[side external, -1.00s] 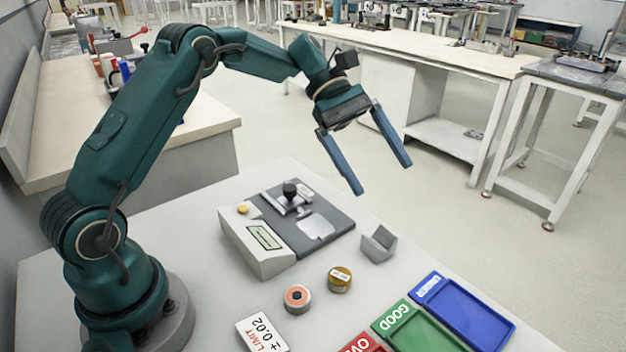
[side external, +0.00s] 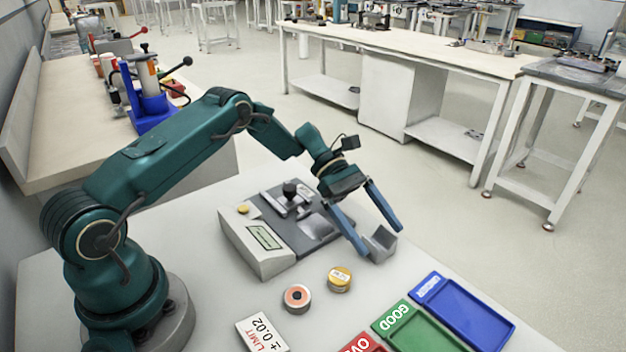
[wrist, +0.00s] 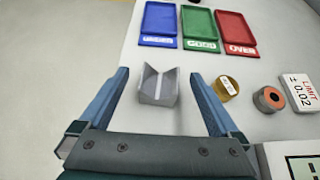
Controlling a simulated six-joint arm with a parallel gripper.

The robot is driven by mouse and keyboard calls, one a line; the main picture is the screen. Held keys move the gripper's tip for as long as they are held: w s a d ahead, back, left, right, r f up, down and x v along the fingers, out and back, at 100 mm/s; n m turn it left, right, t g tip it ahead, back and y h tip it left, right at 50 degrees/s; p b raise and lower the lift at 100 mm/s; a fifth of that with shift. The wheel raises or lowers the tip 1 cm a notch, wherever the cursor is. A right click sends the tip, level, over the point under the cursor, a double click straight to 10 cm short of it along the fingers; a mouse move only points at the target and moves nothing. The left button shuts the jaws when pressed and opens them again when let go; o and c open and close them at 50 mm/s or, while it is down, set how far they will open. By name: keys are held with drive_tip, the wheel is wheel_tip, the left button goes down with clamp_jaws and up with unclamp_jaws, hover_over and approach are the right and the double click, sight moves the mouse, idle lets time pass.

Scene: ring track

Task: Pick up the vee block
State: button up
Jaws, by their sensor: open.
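The vee block (side external: 381,244) is a small grey block with a V-shaped notch, standing on the light table to the right of the measuring instrument. In the wrist view the vee block (wrist: 158,86) lies between the two blue fingers, ahead of the palm and a little left of centre. My gripper (side external: 382,240) is open and empty, its fingers reaching down on either side of the block. One finger partly overlaps the block in the side view. I cannot tell whether a finger touches it. My gripper also shows in the wrist view (wrist: 160,88).
The grey measuring instrument (side external: 256,249) stands left of the block. A yellow-topped round piece (side external: 340,278) and an orange-topped one (side external: 297,298) sit nearer the camera. Blue (side external: 465,312), green (side external: 425,330) and red (side external: 365,345) trays lie to the right, with a limit card (side external: 263,332) in front.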

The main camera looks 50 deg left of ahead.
clamp_jaws()
drive_tip(key=shift+r, duration=0.1)
idle(0.4)
